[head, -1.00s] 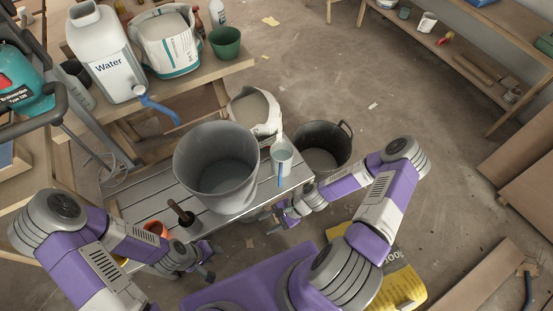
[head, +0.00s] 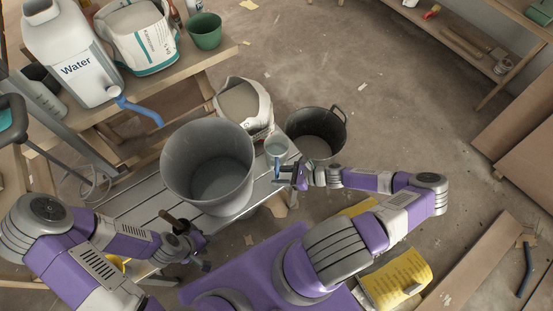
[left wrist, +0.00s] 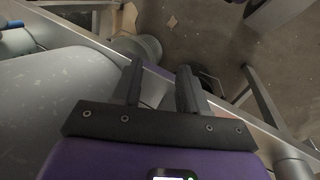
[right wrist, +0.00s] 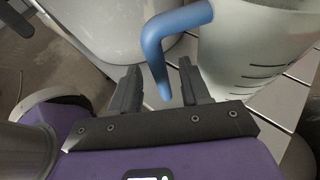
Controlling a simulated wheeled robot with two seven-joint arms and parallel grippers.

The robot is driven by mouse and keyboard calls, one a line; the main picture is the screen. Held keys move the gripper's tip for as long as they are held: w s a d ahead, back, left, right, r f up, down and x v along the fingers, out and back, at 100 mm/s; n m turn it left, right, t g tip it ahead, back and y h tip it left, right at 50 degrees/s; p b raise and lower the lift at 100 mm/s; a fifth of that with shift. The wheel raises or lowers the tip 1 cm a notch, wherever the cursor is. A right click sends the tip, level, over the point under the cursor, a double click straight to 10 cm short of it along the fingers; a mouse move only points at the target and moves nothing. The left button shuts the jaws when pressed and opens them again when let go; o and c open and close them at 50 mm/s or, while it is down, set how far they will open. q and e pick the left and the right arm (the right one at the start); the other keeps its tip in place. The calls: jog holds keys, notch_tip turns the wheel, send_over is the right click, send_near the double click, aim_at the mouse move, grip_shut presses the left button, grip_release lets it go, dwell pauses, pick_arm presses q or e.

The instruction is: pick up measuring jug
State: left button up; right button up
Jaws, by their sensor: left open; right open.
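The measuring jug (head: 278,146) is a translucent cup with a blue handle, standing at the right end of the slatted bench. In the right wrist view the jug (right wrist: 262,55) fills the upper right, with dark level marks on its wall. Its blue handle (right wrist: 160,45) hangs down, its lower end between the fingers of my right gripper (right wrist: 160,84). The right gripper (head: 287,174) is open, beside the jug on the handle side. My left gripper (head: 203,253) is open and empty near the bench's front edge; its fingers also show in the left wrist view (left wrist: 160,85).
A large grey bucket (head: 180,160) stands on the slatted bench (head: 125,206) left of the jug. An open white bag (head: 263,100) is behind the jug, and a black bucket (head: 338,135) is to its right. A Water canister (head: 80,65) stands on the table behind.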

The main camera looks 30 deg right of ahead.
jog(key=shift+b+x, duration=0.3)
jog(key=shift+x, duration=1.25)
jog(key=shift+c, duration=0.4)
grip_shut()
jog(key=shift+r, duration=0.1)
